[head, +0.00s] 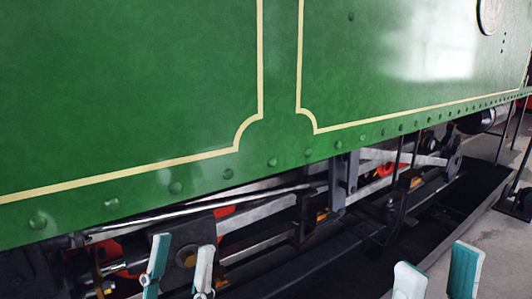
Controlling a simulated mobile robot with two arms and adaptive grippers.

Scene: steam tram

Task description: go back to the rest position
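My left gripper (180,266) shows at the bottom, left of centre, with two white and teal fingers pointing up. There is a gap between the fingers, and nothing shows in it. My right gripper (437,274) shows at the bottom right, its two fingers also apart with nothing between them. Both grippers are in front of the lower side of the green steam tram (180,90). Only the finger ends show; the rest of both arms is out of view. I cannot tell how far the fingers are from the tram.
The tram's riveted green side fills the upper view. Below its edge are metal rods (270,190), dark frame parts and red pieces. A dark pit (415,240) runs beneath it. Grey floor (490,245) shows at the right, with thin dark posts (502,135) further back.

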